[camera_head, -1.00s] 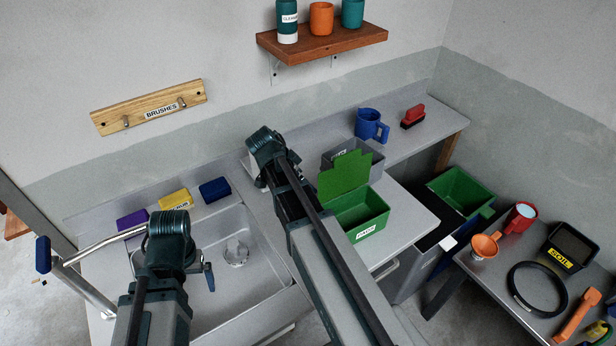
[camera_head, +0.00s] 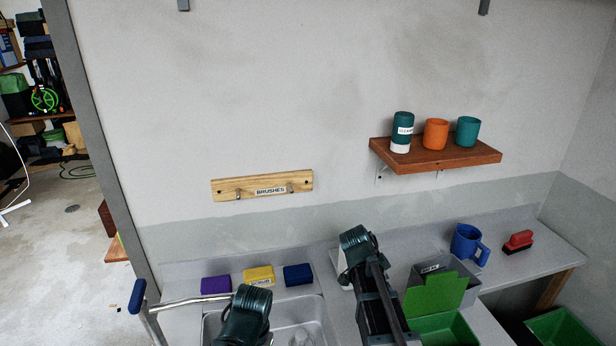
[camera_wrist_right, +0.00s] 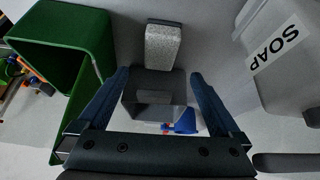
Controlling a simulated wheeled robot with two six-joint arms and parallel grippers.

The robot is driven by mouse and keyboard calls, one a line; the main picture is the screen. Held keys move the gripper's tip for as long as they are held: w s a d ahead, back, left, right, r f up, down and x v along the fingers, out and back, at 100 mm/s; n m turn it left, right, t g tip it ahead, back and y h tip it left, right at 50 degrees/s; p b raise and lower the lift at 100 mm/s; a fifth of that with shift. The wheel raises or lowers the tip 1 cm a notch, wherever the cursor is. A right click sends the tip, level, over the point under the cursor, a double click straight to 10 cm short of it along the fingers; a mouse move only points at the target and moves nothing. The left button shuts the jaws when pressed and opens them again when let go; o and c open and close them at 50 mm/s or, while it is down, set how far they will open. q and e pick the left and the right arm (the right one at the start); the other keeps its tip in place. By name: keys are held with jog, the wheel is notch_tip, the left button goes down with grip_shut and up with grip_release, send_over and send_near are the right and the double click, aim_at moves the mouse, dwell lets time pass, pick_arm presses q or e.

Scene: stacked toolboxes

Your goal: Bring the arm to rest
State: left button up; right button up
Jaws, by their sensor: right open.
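My right arm (camera_head: 372,290) stands over the counter between the sink and the green box in the head view. Its gripper is hidden there. In the right wrist view my right gripper (camera_wrist_right: 160,78) has its two fingers spread apart, with nothing held between them. A grey bin (camera_wrist_right: 155,95) and a pale speckled block (camera_wrist_right: 160,45) show beyond the fingers. My left arm (camera_head: 245,315) rises at the bottom of the head view, in front of the sink. Its gripper does not show.
A sink (camera_head: 312,312) lies beside the arms, with purple (camera_head: 216,285), yellow (camera_head: 258,275) and blue (camera_head: 298,275) blocks behind it. A green box (camera_head: 450,328), a blue mug (camera_head: 468,245) and a red brush (camera_head: 518,242) stand right. A shelf (camera_head: 440,160) hangs above.

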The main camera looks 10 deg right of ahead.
aim_at(402, 300)
jog(key=b+x, duration=0.8)
jog(key=x, duration=0.2)
jog(key=shift+f, duration=0.35)
jog(key=shift+r, duration=0.1)
jog(key=shift+r, duration=0.25)
jog(key=w+p+v, duration=0.1)
jog(key=p+v, duration=1)
jog(key=v, duration=0.1)
jog(key=b+x, duration=0.3)
jog(key=x, duration=0.1)
jog(key=b+x, duration=0.8)
jog(key=shift+s+f, duration=0.4)
notch_tip(402, 300, up, 5)
jog(key=p, duration=0.4)
jog(key=shift+a+f, duration=0.15)
jog(key=a, duration=0.5)
jog(key=s+a, duration=0.1)
jog(key=a, duration=1)
jog(key=shift+s+f, duration=0.35)
jog(key=shift+s, duration=0.05)
jog(key=shift+s+a, duration=0.15)
jog(key=shift+a, duration=0.6)
jog(key=shift+b, duration=0.3)
